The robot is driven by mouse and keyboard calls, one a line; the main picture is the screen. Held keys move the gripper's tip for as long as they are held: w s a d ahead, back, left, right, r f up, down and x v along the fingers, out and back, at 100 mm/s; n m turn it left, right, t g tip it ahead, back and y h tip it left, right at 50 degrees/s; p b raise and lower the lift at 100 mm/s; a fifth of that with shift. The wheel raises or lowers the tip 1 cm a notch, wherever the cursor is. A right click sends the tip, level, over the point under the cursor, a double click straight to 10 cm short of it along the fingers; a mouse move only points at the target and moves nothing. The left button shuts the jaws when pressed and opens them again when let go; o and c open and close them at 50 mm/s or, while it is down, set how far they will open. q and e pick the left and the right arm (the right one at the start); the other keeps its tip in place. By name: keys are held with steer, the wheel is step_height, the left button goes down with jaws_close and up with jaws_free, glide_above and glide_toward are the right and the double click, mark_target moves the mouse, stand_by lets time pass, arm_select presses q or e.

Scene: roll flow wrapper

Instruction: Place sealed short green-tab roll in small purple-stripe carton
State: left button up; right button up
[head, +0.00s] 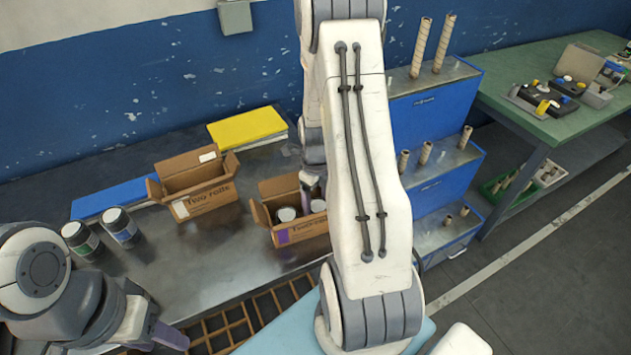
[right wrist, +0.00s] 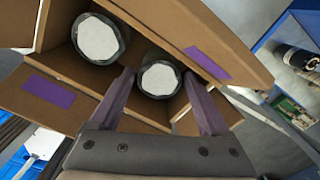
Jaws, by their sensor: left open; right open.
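The small purple-stripe carton (head: 303,229) stands open on the metal table, with purple patches on its flaps in the right wrist view (right wrist: 50,91). Two dark wrapped rolls with white round ends are inside it, one at left (right wrist: 97,40) and one at right (right wrist: 159,79). Their tab colours cannot be seen. My right gripper (right wrist: 165,88) is open at the carton's mouth, its fingers either side of the right roll; it shows partly behind my arm in the head view (head: 311,183). My left gripper (head: 155,338) is open and empty at the lower left.
A second open carton (head: 207,200) stands left of the purple-stripe one. Two dark rolls with pale tops, one with a greenish label (head: 81,240) and one bluish (head: 121,227), stand further left. A yellow block (head: 247,129) lies behind. Blue stepped racks (head: 435,105) stand right.

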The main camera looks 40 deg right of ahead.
mark_target(316, 205)
step_height(316, 205, up, 12)
stand_by(0.3)
steer(key=s+a+r+n, duration=0.1)
steer(key=a+r+n, duration=0.1)
steer(key=a+n, duration=0.75)
steer(key=s+a+r+n, duration=0.1)
steer(key=a+r+n, duration=0.1)
steer(key=a+n, duration=0.75)
steer(key=s+a+r+n, duration=0.1)
steer(key=s+a+n, duration=0.5)
steer(key=n, duration=0.5)
steer(key=s+a+r+n+y, duration=0.1)
steer(key=s+a+n, duration=0.5)
steer(key=n, duration=0.5)
steer(key=shift+s+r, duration=0.15)
steer(key=shift+s, duration=1)
